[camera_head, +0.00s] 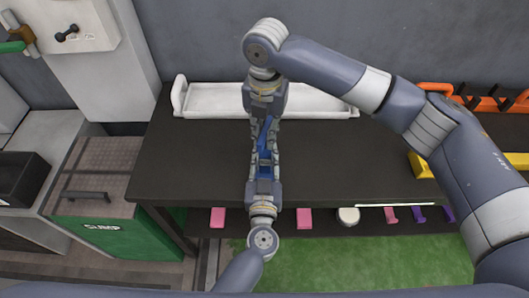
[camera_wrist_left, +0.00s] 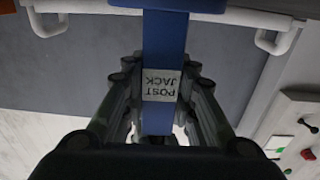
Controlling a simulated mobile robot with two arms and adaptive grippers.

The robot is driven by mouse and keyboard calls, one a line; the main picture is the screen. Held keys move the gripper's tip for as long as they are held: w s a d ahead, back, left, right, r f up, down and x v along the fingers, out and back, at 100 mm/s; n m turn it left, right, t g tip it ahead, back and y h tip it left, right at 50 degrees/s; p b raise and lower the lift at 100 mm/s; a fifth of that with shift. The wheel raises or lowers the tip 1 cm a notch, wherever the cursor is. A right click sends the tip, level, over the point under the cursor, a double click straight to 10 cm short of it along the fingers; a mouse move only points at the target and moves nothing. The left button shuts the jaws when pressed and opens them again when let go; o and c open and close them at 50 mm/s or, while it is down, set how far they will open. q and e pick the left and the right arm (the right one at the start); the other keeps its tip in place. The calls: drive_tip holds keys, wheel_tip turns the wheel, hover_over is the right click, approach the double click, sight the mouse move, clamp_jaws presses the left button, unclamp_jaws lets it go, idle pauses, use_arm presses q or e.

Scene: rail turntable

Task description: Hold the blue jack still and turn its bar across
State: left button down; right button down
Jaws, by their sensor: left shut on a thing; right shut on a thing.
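The blue jack (camera_head: 265,153) is over the dark table, between my two grippers. My left gripper (camera_head: 264,166) reaches it from the near side and is shut on it. In the left wrist view the jack is a blue post (camera_wrist_left: 164,40) with an upside-down "POST JACK" label (camera_wrist_left: 161,85), between the left fingers (camera_wrist_left: 160,110). My right gripper (camera_head: 265,122) points toward me from the far side and is shut at the jack's far end. The fingers hide most of that end, and I cannot make out the bar there.
A long white tray (camera_head: 215,101) lies along the table's back edge. Orange (camera_head: 437,89) and yellow (camera_head: 421,166) pieces stand at the right. Pink pieces (camera_head: 304,219) and other small items lie on a lower shelf. The dark table top (camera_head: 190,150) is clear at left.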

drive_tip(key=shift+n, duration=0.6)
drive_tip(key=shift+n, duration=0.8)
drive_tip(key=shift+c, duration=2)
unclamp_jaws()
drive_tip(key=shift+r, duration=4.05)
use_arm(q)
drive_tip(key=c, duration=1.2)
unclamp_jaws()
